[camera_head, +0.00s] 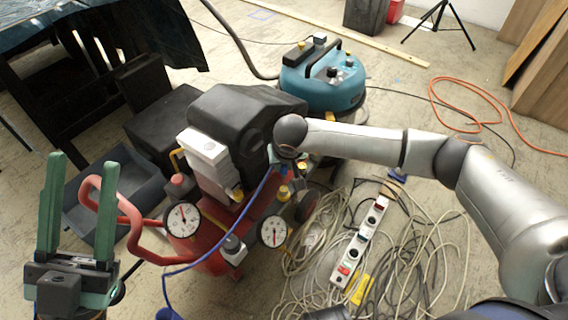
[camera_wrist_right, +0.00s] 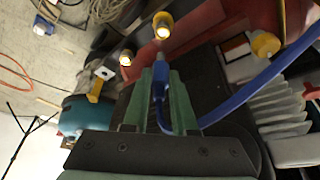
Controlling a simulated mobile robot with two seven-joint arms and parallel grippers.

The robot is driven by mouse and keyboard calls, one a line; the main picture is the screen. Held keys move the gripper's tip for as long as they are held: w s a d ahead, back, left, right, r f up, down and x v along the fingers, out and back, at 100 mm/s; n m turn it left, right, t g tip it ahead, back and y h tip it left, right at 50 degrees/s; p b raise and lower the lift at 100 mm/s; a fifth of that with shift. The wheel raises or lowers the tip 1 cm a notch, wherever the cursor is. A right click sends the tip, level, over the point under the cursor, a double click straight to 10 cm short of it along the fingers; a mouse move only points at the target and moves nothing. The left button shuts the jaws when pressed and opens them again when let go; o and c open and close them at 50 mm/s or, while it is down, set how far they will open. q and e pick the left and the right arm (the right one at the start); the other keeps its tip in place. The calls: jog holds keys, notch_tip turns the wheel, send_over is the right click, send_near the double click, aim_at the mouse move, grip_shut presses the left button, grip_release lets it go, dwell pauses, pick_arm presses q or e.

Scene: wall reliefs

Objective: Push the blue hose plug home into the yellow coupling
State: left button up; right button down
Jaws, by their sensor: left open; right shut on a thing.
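My right gripper (camera_wrist_right: 166,88) is shut on the blue hose plug (camera_wrist_right: 160,72), which lies between its green fingers in the right wrist view. The plug's tip points at a yellow coupling (camera_wrist_right: 163,25) with a bright open end; a small gap shows between them. Two more yellow fittings show, one to the left (camera_wrist_right: 126,57) and one to the right (camera_wrist_right: 265,43). The blue hose (camera_wrist_right: 245,92) loops from the plug to the upper right. In the head view the blue hose (camera_head: 240,219) hangs over the compressor, and my right wrist largely hides the plug. My left gripper (camera_head: 82,162) is open and empty.
The red compressor (camera_head: 205,255) has two dial gauges (camera_head: 183,219) and a black motor cover (camera_head: 235,115). A teal vacuum (camera_head: 325,75) stands behind. Coiled cables and a power strip (camera_head: 360,240) cover the floor at right. A grey bin (camera_head: 80,215) stands beyond my left gripper.

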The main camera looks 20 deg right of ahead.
aim_at(284, 174)
jog(key=shift+f+b, duration=1.45)
jog(key=shift+f, duration=0.65)
jog(key=shift+f+b, duration=1.65)
jog(key=c, duration=0.6)
grip_release()
jog(key=shift+r, duration=0.1)
jog(key=shift+c, duration=0.2)
jog(key=p+v, duration=0.5)
jog(key=v, duration=0.7)
jog(key=shift+s+r, duration=0.15)
jog(key=shift+r, duration=0.1)
